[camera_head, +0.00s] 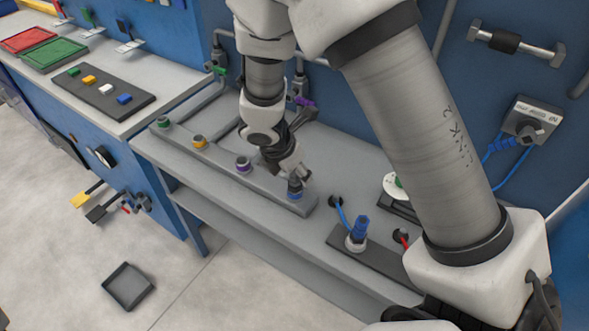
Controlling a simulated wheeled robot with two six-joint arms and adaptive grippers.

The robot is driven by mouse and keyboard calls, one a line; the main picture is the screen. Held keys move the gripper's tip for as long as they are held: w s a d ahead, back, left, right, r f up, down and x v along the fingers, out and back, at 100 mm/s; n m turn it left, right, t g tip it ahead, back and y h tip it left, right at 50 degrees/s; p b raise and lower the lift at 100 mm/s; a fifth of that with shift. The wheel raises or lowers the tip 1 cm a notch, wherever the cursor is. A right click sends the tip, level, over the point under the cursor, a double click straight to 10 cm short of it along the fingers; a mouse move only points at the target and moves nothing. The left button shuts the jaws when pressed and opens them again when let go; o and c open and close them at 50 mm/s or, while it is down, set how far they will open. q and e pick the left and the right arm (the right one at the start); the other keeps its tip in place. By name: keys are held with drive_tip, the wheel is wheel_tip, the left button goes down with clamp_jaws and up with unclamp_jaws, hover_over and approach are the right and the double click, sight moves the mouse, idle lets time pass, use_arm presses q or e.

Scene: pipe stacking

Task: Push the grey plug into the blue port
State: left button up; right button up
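My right gripper (298,173) reaches down over the right end of a long grey bar (222,163) on the grey bench. Right below its fingertips is the blue-ringed port (295,189) at that end of the bar. A small grey top shows at the blue port, close to the fingers; it may be the grey plug, but I cannot tell it apart clearly or see how deep it sits. The fingers are small and partly turned away, so I cannot tell whether they are open or shut, or touching it. My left gripper is out of view.
The bar also carries green (163,122), yellow (199,141) and purple (243,164) ringed ports. A dark plate (381,258) with an upright blue connector (359,230) lies to the right. Pipes and a blue wall stand behind. A grey tray (128,286) lies on the floor.

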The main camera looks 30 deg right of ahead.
drive_tip(key=v, duration=1.2)
